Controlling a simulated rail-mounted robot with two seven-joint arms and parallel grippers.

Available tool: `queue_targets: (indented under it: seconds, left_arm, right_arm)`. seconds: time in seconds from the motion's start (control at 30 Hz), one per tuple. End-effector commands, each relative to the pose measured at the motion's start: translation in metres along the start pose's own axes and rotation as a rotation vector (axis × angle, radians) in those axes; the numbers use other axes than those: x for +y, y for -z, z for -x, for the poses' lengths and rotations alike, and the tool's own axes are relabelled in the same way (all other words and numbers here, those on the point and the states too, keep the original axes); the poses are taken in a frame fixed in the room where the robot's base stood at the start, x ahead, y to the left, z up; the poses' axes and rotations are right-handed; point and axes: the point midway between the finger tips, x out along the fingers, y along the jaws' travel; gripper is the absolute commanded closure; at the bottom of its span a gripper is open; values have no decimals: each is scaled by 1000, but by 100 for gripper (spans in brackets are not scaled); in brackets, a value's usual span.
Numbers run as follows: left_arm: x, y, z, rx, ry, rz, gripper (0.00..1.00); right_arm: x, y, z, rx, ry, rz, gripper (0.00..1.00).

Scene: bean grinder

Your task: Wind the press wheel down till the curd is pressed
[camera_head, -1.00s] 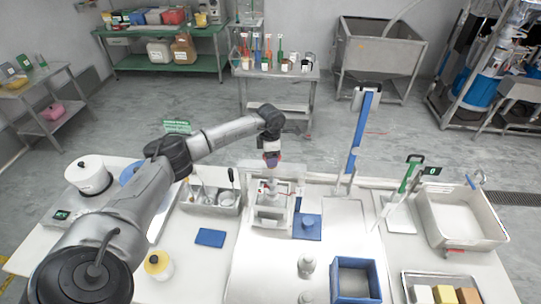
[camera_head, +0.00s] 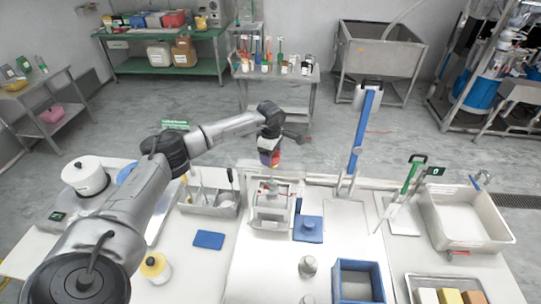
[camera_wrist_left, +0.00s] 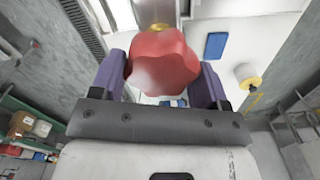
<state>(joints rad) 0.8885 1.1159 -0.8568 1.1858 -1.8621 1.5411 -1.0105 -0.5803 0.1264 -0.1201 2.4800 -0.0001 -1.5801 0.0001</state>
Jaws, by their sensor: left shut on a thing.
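The press (camera_head: 271,212) is a pale frame standing near the back edge of the white table, left of centre. Its red lobed wheel (camera_wrist_left: 163,62) fills the middle of the left wrist view. My left gripper (camera_head: 270,158) is above the press, pointing down. In the left wrist view its two purple fingers (camera_wrist_left: 160,80) stand on either side of the wheel, shut on it. The curd cannot be made out inside the press frame. My right gripper is not in view.
A blue bin (camera_head: 357,281), a small grey weight (camera_head: 307,266) and a yellow-topped spool (camera_head: 156,267) are in front. A white basin (camera_head: 463,219) is far right.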

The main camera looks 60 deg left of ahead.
Motion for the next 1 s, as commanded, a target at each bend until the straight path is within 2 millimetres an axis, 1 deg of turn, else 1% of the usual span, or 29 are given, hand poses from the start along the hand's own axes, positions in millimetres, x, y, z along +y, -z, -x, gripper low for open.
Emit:
queue_targets:
  seconds: [0.23, 0.67, 0.7, 0.93, 1.0]
  left_arm:
    - [0, -1, 1, -2, 0, -56, 55]
    - [0, -1, 2, -2, 0, -64, 55]
    - [0, -1, 2, -2, 0, -64, 30]
    - [0, 0, 1, -1, 0, -63, 7]
    - [0, 0, 1, -1, 0, -62, 7]
  right_arm:
    - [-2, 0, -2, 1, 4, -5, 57]
    - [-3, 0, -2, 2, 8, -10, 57]
    - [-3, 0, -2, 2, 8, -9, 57]
    - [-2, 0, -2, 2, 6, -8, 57]
    - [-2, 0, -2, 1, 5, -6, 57]
